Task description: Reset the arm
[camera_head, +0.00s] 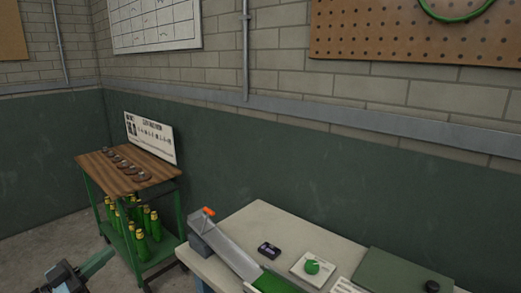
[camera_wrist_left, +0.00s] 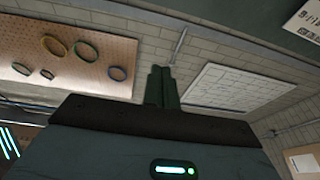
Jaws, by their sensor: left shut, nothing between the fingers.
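My left gripper (camera_head: 108,256) shows at the lower left of the head view, above the floor and in front of the wooden-topped stand. It is shut and empty. In the left wrist view its two dark green fingers (camera_wrist_left: 163,86) are together and point towards the wall. Nothing is between them and they touch nothing that I can see. My right gripper is in neither view.
A green stand (camera_head: 160,166) holds several dark discs on top and green bottles (camera_head: 141,245) below. Floor shows between stand and gripper.

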